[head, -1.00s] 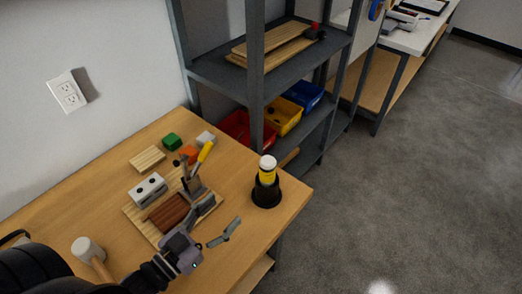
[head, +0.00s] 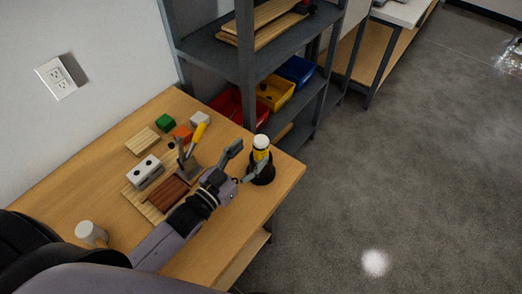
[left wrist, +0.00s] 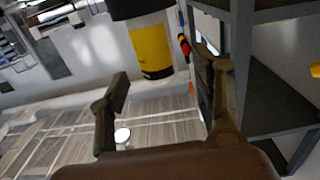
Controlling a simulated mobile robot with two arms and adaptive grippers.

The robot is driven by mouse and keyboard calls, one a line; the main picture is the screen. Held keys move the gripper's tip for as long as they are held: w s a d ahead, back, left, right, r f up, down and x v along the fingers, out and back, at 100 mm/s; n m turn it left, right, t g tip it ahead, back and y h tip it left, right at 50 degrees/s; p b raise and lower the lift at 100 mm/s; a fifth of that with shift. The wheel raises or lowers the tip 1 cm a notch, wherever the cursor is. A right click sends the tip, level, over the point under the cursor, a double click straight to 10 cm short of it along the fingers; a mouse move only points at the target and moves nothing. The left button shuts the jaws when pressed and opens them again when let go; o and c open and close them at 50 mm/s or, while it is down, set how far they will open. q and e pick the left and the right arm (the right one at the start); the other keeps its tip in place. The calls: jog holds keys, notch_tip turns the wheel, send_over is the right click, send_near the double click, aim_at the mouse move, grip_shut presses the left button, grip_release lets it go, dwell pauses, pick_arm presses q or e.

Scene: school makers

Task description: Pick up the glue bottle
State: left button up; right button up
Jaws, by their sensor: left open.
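The glue bottle (head: 261,154), yellow with a white cap, stands upright in a round black holder (head: 266,176) near the table's right edge. In the left wrist view its yellow body (left wrist: 151,48) shows beyond and between the fingers, with black above it. My left gripper (head: 244,161) is open beside the bottle, on its left and near side. One finger overlaps the front of the bottle in the head view; I cannot tell if it touches. The open fingers also show in the left wrist view (left wrist: 165,78). My right gripper is not in view.
A wooden tray (head: 147,207) holds a brown block and an upright tool. A grey shelf (head: 215,48) with coloured bins stands behind.

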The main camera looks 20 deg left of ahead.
aim_at(256, 149)
pick_arm(q)
jog(key=x, duration=0.1)
jog(key=p+x, duration=0.1)
jog(key=x, duration=0.2)
jog(key=shift+w+d+r+p, duration=0.15)
jog(key=shift+d+r+p, duration=0.05)
jog(key=shift+r+p, duration=0.1)
jog(key=shift+w+d+f, duration=0.1)
jog(key=shift+w+d, duration=0.05)
jog(key=shift+w, duration=0.2)
jog(key=shift+s, duration=0.1)
jog(key=c, duration=1.4)
